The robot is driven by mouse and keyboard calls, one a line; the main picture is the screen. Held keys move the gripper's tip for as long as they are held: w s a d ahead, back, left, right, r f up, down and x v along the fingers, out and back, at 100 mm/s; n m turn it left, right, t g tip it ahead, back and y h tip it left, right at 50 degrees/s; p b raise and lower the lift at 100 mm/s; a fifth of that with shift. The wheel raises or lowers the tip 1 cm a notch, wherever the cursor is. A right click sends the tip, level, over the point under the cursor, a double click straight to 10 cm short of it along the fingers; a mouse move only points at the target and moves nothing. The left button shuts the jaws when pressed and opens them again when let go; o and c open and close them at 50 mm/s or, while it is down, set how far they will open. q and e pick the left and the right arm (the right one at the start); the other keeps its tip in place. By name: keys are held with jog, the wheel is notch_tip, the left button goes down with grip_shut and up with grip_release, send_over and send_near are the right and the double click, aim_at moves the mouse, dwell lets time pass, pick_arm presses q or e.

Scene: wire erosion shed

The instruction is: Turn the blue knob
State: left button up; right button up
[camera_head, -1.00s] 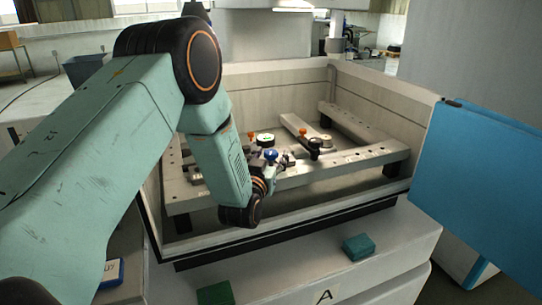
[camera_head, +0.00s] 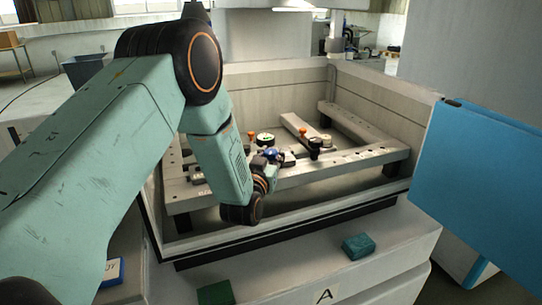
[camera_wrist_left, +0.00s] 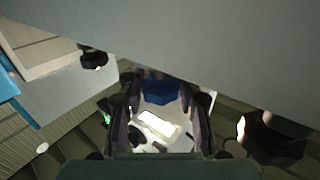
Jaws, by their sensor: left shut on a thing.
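The blue knob (camera_head: 271,153) stands at the near part of the grey frame (camera_head: 340,166) inside the open machine tank. My left gripper (camera_head: 275,158) is at the knob and partly covers it in the head view. In the left wrist view the blue knob (camera_wrist_left: 160,88) sits between the two dark fingers, and the left gripper (camera_wrist_left: 160,98) is shut on it. The knob's lower part and its marking are hidden. My right gripper is not in view.
Black clamps with orange knobs (camera_head: 303,131) and a round white-topped part (camera_head: 265,138) stand close by on the frame. The tank wall (camera_head: 380,103) surrounds them. A blue panel (camera_head: 478,175) is at right. Green blocks (camera_head: 358,245) lie on the front ledge.

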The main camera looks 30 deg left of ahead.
pick_arm(q)
jog(key=shift+d+n+y, duration=0.1)
jog(key=shift+n+y, duration=0.3)
jog(key=shift+y, duration=0.2)
jog(key=shift+n+g+y+b, duration=0.5)
jog(key=shift+n+y, duration=0.3)
jog(key=shift+y, duration=0.4)
jog(key=shift+n+g+y+b, duration=0.35)
jog(key=shift+n+g+y, duration=1.4)
jog(key=shift+y, duration=0.75)
jog(key=shift+n+y, duration=0.35)
jog(key=shift+y, duration=0.05)
jog(key=o, duration=1.2)
jog(key=shift+s+r, duration=0.1)
jog(key=shift+c, duration=0.2)
